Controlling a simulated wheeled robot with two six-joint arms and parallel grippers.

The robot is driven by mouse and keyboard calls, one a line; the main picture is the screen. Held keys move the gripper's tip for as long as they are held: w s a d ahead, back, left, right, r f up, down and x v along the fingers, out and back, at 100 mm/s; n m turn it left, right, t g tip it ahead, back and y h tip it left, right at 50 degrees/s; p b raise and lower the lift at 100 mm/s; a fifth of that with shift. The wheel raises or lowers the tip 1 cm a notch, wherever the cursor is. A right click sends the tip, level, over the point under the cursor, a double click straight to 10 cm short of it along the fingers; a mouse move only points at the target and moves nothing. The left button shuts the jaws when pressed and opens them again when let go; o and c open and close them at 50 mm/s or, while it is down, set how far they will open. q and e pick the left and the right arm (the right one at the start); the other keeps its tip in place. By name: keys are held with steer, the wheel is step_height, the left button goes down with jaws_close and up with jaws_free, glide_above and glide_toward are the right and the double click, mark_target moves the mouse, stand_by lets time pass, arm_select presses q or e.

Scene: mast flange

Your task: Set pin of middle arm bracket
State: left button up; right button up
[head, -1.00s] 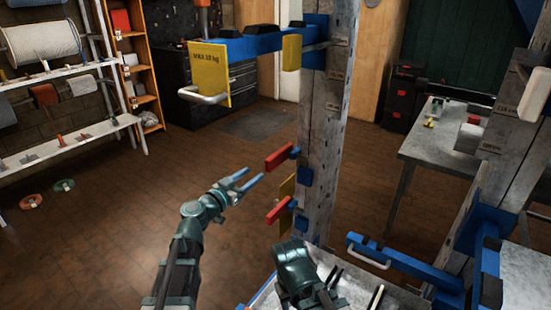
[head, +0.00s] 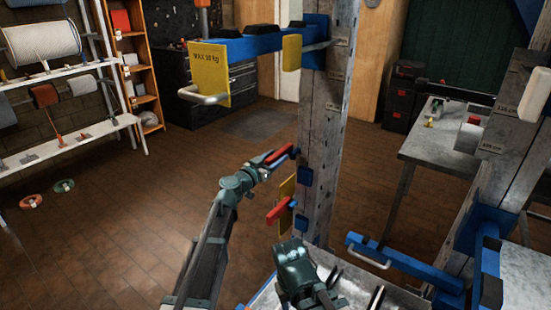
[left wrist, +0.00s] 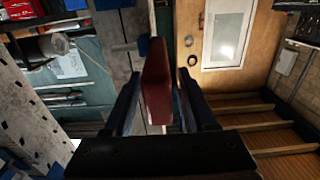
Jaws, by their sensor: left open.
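The grey mast (head: 320,135) stands upright in the middle of the head view. Two red bars stick out from its left side: an upper one (head: 282,155) and a lower one (head: 279,210), with a yellow plate (head: 287,188) between them. I cannot tell which is the pin of the middle bracket. My left gripper (head: 274,157) is at the upper red bar. In the left wrist view the bar (left wrist: 156,85) stands between the two open fingers, with a gap visible on each side. My right arm's wrist is low in the head view; its fingers are not clear.
A blue arm (head: 240,48) with a yellow load plate (head: 209,72) juts left from the upper mast. Another blue arm (head: 405,262) with a grey handle is at lower right. A metal table (head: 445,145) stands behind on the right.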

arm_select(q)
jaws_close()
stand_by(0.3)
stand_by(1.2)
